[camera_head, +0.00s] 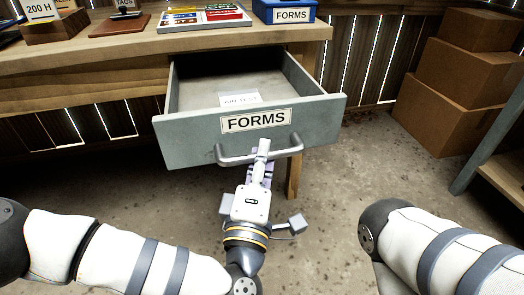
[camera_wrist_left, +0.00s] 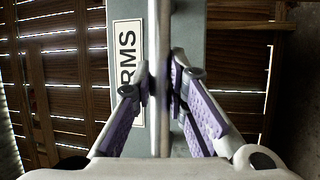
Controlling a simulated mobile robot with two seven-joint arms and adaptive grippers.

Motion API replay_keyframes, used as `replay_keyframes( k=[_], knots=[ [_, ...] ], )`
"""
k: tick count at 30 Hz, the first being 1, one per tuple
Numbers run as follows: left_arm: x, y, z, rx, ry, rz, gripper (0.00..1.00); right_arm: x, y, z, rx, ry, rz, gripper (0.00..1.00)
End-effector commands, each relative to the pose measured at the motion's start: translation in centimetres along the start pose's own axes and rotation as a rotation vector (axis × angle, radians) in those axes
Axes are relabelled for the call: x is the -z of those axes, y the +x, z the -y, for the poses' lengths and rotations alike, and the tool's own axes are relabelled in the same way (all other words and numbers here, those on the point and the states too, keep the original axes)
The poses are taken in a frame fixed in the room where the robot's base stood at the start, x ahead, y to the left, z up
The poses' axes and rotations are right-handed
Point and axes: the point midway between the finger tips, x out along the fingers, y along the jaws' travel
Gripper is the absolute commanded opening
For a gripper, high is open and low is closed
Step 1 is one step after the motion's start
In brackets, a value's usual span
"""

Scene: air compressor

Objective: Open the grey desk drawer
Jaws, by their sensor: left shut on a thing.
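The grey desk drawer (camera_head: 310,118) with a FORMS label stands pulled out from under the wooden desk in the head view. Its inside shows, with a white paper slip (camera_head: 240,99) in it. My right gripper is out of view; only part of my right arm shows.
The desk top (camera_head: 120,48) carries a blue FORMS tray (camera_head: 284,12), a board of coloured labels (camera_head: 200,17) and a TAGS stand (camera_head: 125,14). Cardboard boxes (camera_head: 450,75) are stacked at the right. A desk leg (camera_head: 293,180) stands behind the drawer. The concrete floor in front is clear.

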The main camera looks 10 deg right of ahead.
Motion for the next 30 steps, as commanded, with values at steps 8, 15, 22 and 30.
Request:
replay_keyframes(
  k=[8, 15, 22, 30],
  knots=[
    [0.0, 0.0, -0.1, -0.002, -0.002, 0.0, 0.0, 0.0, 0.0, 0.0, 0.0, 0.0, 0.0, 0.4],
    [0.0, 0.0, -0.1, -0.001, -0.001, 0.0, 0.35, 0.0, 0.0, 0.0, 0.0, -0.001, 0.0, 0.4],
    [0.0, -0.3, 0.0, 0.0, 0.0, 0.001, 0.35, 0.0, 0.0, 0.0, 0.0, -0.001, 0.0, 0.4],
    [-0.1, -6.7, 0.1, 0.004, -0.003, 0.003, 0.35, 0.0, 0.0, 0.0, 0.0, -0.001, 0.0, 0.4]
  ],
)
